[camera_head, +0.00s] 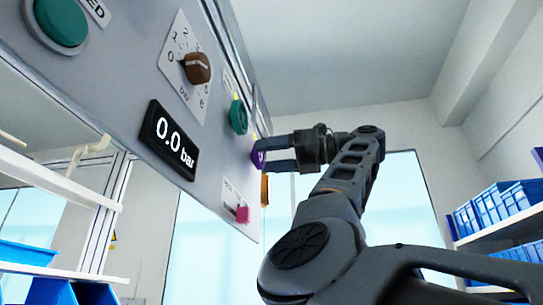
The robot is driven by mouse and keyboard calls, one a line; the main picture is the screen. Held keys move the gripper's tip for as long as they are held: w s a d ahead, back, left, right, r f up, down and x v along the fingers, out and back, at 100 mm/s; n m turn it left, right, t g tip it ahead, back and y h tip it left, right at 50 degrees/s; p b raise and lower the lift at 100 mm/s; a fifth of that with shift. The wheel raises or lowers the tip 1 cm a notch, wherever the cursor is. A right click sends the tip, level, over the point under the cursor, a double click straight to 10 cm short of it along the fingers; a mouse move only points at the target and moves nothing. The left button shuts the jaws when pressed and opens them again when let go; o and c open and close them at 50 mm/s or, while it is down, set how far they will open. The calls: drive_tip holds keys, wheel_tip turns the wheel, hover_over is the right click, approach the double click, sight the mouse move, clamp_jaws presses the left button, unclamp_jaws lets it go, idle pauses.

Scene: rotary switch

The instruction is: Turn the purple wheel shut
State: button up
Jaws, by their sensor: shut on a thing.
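The purple wheel (258,158) sits on the right part of the grey panel (140,75), seen nearly edge-on. My gripper (268,156) reaches it from the right. One finger is above the wheel and one below, and they are shut on it. The fingers hide part of the wheel, and its turned angle cannot be told.
The panel also carries a brown rotary knob (197,67), a teal knob (238,117), a large green button (62,22), a pink slider (242,214) and a display (169,140) reading 0.0 bar. Shelves with blue bins (500,204) stand at the right.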

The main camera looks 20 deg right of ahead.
drive_tip(key=shift+f, duration=0.2)
drive_tip(key=o, duration=1)
drive_tip(key=shift+r, duration=0.15)
drive_tip(key=shift+o, duration=0.2)
drive_tip(key=b+v, duration=0.4)
drive_tip(key=v, duration=0.3)
drive_tip(key=shift+s+d+b, duration=0.25)
drive_tip(key=shift+d+b, duration=0.05)
drive_tip(key=shift+b, duration=0.05)
